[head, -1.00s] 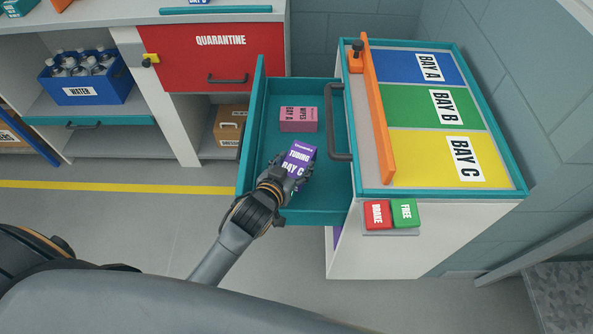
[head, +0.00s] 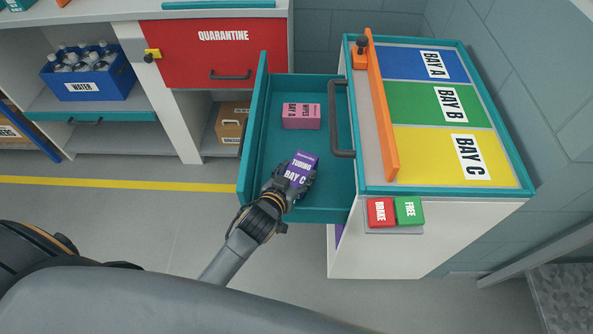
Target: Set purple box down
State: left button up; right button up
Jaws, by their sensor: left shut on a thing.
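The purple box (head: 301,170), labelled TUBING BAY C, is in or just above the open teal drawer (head: 330,203). My left gripper (head: 290,184) is shut on its near end, and its fingers hide part of the box. I cannot tell whether the box touches the drawer floor. A pink box (head: 301,117), labelled WIPES BAY A, lies farther back in the same drawer, apart from the purple box. My right gripper is not in view.
Right of the drawer is a cart top with blue BAY A (head: 405,62), green BAY B (head: 415,103) and yellow BAY C (head: 425,150) areas behind an orange bar (head: 381,110). Red BRAKE (head: 380,212) and green FREE (head: 409,210) buttons sit below. A drawer handle (head: 341,118) stands at the right wall.

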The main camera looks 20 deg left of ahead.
pick_arm(q)
jog(key=o, duration=1.3)
jog(key=shift+f, duration=0.1)
jog(key=shift+r, duration=0.25)
jog(key=shift+r+p, duration=0.45)
jog(key=shift+r, duration=0.1)
jog(key=v, duration=0.7)
jog(key=shift+s, duration=0.25)
jog(key=shift+f, duration=0.15)
